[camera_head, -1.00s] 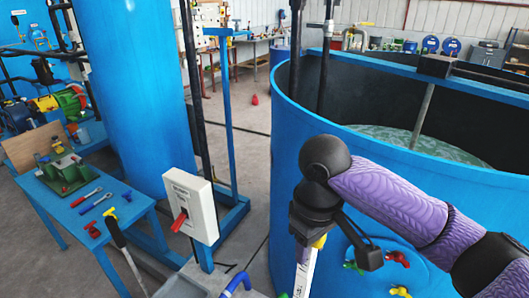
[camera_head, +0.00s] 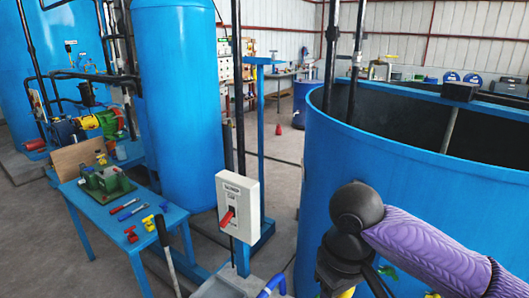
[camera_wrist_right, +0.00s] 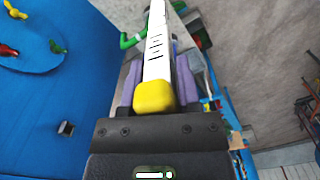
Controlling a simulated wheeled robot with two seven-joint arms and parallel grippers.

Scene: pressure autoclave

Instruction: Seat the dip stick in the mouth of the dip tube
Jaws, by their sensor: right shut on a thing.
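The dip stick (camera_wrist_right: 156,50) is a flat white strip with dark marks and a yellow block (camera_wrist_right: 153,96) at its near end. My right gripper (camera_wrist_right: 155,112) is shut on it by this yellow end, in the right wrist view. The stick runs away from the gripper, and its far end leaves the top of that view. In the head view my right gripper (camera_head: 342,278) is at the bottom edge, in front of the large blue tank, and the stick is almost wholly cut off. I cannot make out the dip tube's mouth in either view. My left gripper is not in view.
The open blue tank (camera_head: 400,160) fills the right. A white switch box (camera_head: 238,207) with a red handle stands left of my right gripper. A blue table (camera_head: 92,235) with tools is at the left. A green pipe (camera_wrist_right: 130,41) shows near the stick.

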